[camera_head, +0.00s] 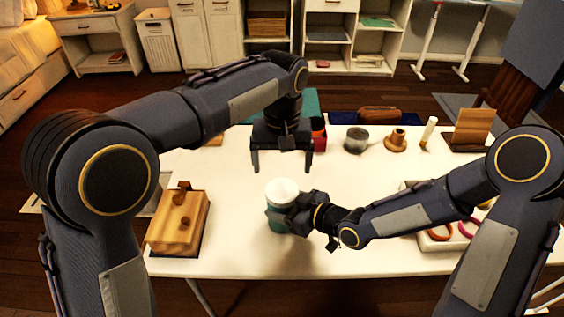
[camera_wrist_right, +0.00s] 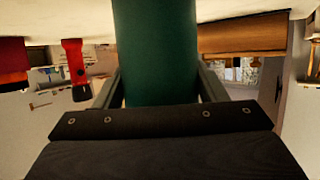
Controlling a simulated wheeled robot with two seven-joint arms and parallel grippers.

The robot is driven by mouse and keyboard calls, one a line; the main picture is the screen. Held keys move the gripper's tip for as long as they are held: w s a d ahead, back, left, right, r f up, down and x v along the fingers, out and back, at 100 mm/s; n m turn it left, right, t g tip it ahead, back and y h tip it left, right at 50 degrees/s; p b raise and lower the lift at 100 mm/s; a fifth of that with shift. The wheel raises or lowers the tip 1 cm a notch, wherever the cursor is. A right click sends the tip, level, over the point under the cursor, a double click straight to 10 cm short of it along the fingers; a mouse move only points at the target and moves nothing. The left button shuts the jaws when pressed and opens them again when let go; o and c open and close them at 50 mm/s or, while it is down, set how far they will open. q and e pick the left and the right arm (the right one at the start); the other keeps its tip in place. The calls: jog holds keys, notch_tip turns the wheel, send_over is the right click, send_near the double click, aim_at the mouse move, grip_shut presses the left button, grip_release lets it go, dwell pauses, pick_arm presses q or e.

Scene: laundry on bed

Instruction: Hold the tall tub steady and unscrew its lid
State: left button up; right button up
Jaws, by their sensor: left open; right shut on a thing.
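The tall tub (camera_head: 277,222) stands upright on the white table, with a green body and a white lid (camera_head: 283,187) on top. My right gripper (camera_head: 280,212) is shut around the tub's body from the right side. In the right wrist view the green body of the tub (camera_wrist_right: 155,50) fills the middle between the two fingers (camera_wrist_right: 155,92). My left gripper (camera_head: 282,168) is open and empty, pointing down with its fingers apart. It appears above and behind the lid, not touching it.
A wooden box (camera_head: 178,228) with small knobs sits at the left. A tray (camera_head: 437,243) with coloured rings lies at the right, partly behind my right arm. A grey round pot (camera_head: 356,140), a wooden piece (camera_head: 396,141) and a brown pouch (camera_head: 379,114) are at the back.

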aim_at(282, 190)
pick_arm(q)
jog(key=m, duration=2.6)
jog(key=shift+m, duration=0.3)
jog(key=shift+f, duration=3.95)
